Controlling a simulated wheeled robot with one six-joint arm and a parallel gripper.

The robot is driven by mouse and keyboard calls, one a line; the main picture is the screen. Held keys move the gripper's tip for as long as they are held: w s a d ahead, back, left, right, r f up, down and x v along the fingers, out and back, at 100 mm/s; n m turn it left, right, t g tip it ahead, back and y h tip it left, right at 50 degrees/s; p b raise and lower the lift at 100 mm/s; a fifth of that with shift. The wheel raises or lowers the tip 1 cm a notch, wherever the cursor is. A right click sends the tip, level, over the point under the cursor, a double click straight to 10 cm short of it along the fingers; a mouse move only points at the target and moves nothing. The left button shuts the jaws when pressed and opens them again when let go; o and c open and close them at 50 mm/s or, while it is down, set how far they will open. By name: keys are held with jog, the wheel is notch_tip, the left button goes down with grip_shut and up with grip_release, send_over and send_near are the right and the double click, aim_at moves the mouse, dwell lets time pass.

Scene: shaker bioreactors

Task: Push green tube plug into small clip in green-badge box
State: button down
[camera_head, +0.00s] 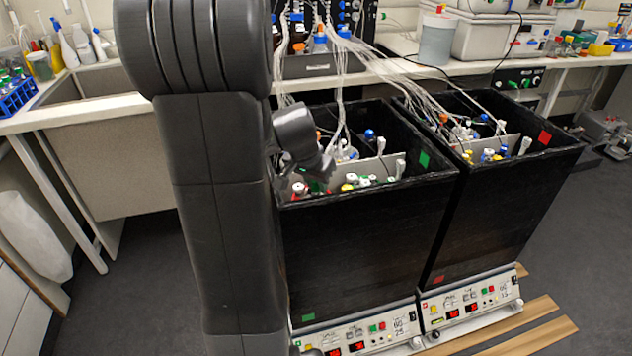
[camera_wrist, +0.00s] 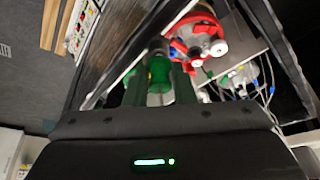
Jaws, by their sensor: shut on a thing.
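The green-badge box (camera_head: 365,240) is the black open-topped box at left in the head view, with a green square (camera_head: 424,160) inside its rim. My gripper (camera_head: 322,180) reaches down into its near left part, its tips hard to make out. In the wrist view my gripper (camera_wrist: 160,88) is shut on the green tube plug (camera_wrist: 158,69), which sits between the two dark fingers. A red-topped vessel (camera_wrist: 197,40) is just beyond the plug to the right. I cannot clearly pick out the small clip. My arm hides the box's left side in the head view.
A grey divider (camera_head: 392,158) with white clips crosses the box, among bottles and tubes. A second black box (camera_head: 505,200) with a red badge stands close at right. Clear tubing (camera_head: 375,58) runs from the bench behind into both boxes.

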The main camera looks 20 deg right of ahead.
jog(key=shift+f+b, duration=0.55)
jog(key=shift+b, duration=0.05)
dwell(0.7)
jog(key=c, duration=1.1)
grip_release()
jog(key=shift+c, duration=0.2)
jog(key=p+v, duration=0.2)
jog(key=v, duration=1.2)
